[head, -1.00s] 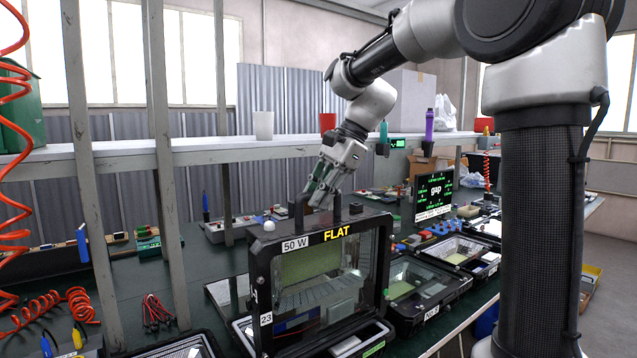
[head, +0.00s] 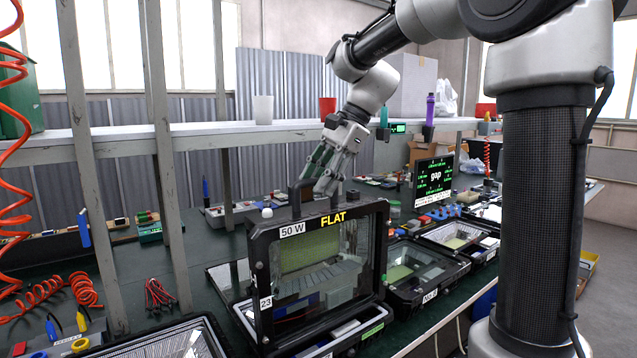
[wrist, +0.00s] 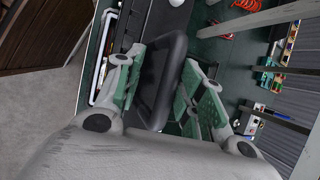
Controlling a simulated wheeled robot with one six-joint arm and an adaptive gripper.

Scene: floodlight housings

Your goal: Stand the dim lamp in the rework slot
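A black-framed 50 W lamp (head: 262,268), marked FLAT and 23, stands upright in the middle foreground of the head view. A yellow-green panel shows through its glass. I cannot make out the rework slot.
More lamps lie in black trays (head: 452,270) to the right, and another tray (head: 205,325) is at front left. A screen (head: 434,184) reading "gap" stands behind. Grey shelf posts (head: 160,150) rise left of the lamp. Red coiled hose (head: 85,290) lies at left.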

